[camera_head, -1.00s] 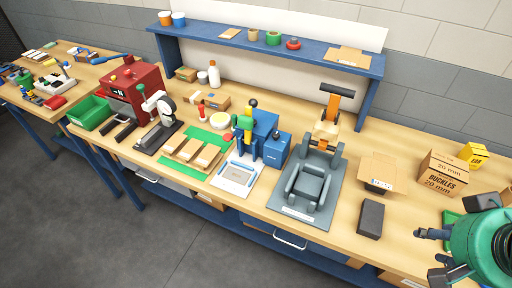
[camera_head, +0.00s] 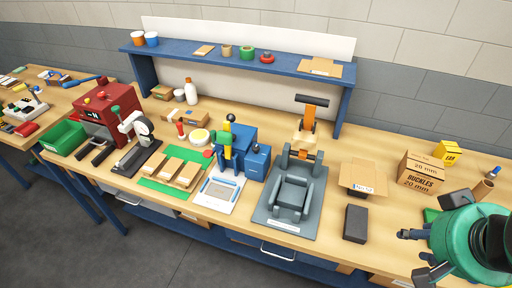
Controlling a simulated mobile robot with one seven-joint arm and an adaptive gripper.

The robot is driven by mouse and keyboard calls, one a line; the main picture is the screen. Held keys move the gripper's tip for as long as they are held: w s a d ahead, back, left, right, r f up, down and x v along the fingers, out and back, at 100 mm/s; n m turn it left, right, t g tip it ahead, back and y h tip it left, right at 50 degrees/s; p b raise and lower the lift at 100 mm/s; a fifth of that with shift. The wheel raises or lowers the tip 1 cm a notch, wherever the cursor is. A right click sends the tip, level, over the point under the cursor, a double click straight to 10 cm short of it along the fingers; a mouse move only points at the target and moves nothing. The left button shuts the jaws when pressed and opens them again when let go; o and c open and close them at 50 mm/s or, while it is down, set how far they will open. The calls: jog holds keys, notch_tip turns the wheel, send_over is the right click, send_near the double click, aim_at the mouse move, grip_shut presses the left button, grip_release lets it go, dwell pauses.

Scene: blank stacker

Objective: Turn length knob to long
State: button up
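No part is clearly readable as the length knob. A blue machine (camera_head: 236,143) with a yellow-green upright lever stands mid-bench; a small blue box (camera_head: 257,166) beside it has a small dark knob (camera_head: 256,148) on top. A grey press-like fixture (camera_head: 292,194) with an orange, black-topped handle (camera_head: 309,122) stands to its right. Any length marking is too small to read. My gripper (camera_head: 412,255) is at the lower right, over the bench's right part, with its dark fingers apart and nothing visible between them. It is well away from the machines.
A dark block (camera_head: 355,223), an open carton (camera_head: 363,178) and a buckles box (camera_head: 419,173) stand between the grey fixture and the right end. A blue shelf (camera_head: 220,58) spans the back. A red machine (camera_head: 107,112) and green bin (camera_head: 64,137) are left.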

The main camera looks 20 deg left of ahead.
notch_tip(320, 180, up, 6)
jog(key=shift+w+a+f, duration=0.1)
jog(key=shift+w+f, duration=0.05)
jog(key=w+a+r+n+g+p, duration=0.1)
jog(key=w+a+r+n+p, duration=0.25)
jog(key=w+a, duration=0.4)
jog(key=w+a+r+n+g+p, duration=0.1)
jog(key=w+a+r+n+p, duration=0.1)
jog(key=w+a+p, duration=0.5)
jog(key=w+a+r+n+g+p, duration=0.1)
jog(key=w+a+r+n+p, duration=0.15)
jog(key=w+a, duration=0.45)
jog(key=w+a+f+n+g+p, duration=0.1)
jog(key=w+a+f+n+p, duration=0.3)
jog(key=a, duration=0.8)
jog(key=w+a+f+n+g+p, duration=0.2)
jog(key=w+a+f+p, duration=0.3)
jog(key=a, duration=0.6)
jog(key=f, duration=0.5)
jog(key=w+f, duration=0.1)
jog(key=f, duration=0.2)
jog(key=shift+b, duration=0.4)
jog(key=shift+f, duration=0.2)
